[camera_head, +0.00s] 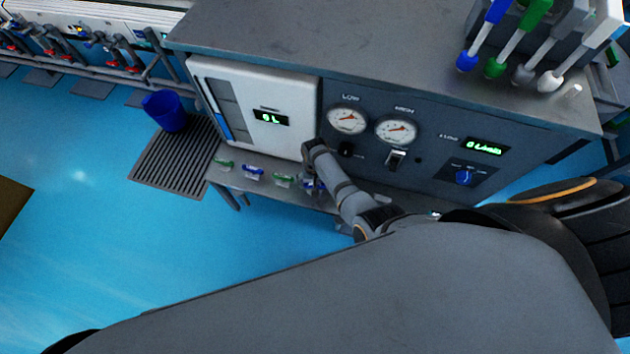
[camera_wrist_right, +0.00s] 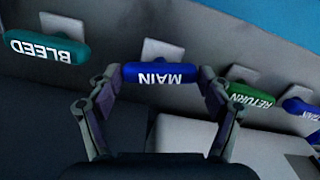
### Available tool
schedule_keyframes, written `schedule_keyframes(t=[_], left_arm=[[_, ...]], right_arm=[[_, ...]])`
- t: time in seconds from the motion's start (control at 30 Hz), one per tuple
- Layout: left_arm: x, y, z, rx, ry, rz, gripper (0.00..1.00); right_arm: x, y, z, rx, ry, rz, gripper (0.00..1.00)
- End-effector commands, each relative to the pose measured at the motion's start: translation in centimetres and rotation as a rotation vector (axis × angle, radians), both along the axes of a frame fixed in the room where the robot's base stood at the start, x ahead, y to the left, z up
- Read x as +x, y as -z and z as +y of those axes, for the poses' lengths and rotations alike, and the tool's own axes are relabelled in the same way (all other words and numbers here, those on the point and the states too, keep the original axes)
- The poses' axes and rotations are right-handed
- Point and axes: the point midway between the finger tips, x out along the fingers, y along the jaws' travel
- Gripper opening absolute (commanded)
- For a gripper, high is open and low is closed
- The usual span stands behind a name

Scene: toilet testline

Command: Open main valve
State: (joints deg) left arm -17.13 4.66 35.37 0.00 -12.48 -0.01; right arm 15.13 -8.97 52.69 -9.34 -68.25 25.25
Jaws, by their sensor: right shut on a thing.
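The main valve's blue handle, marked MAIN (camera_wrist_right: 161,73), is upside down in the right wrist view, between a teal BLEED handle (camera_wrist_right: 48,49) and a green RETURN handle (camera_wrist_right: 251,96). My right gripper (camera_wrist_right: 161,80) has one finger at each end of the MAIN handle and is shut on it. The handle lies crosswise, roughly in line with its neighbours. In the head view the main handle (camera_head: 310,186) is partly covered by my right gripper (camera_head: 314,188), at the low front shelf. My left gripper is not in view.
Another blue handle (camera_wrist_right: 302,108) sits beyond RETURN. Above the shelf are a white display panel (camera_head: 255,105) and a grey panel with two gauges (camera_head: 347,121).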

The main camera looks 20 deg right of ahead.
Motion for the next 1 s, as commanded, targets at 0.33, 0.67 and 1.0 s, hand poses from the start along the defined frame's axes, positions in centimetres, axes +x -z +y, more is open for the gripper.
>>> schedule_keyframes(t=[0.33,0.67,1.0], left_arm=[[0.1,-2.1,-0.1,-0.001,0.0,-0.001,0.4],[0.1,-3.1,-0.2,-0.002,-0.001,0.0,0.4],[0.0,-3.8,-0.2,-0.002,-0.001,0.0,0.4]], right_arm=[[-0.1,-0.2,0.0,-0.001,-0.329,0.002,0.48],[0.0,-0.1,0.0,0.0,-0.642,0.001,0.47],[0.0,-0.1,0.0,0.0,-0.958,0.001,0.47]])
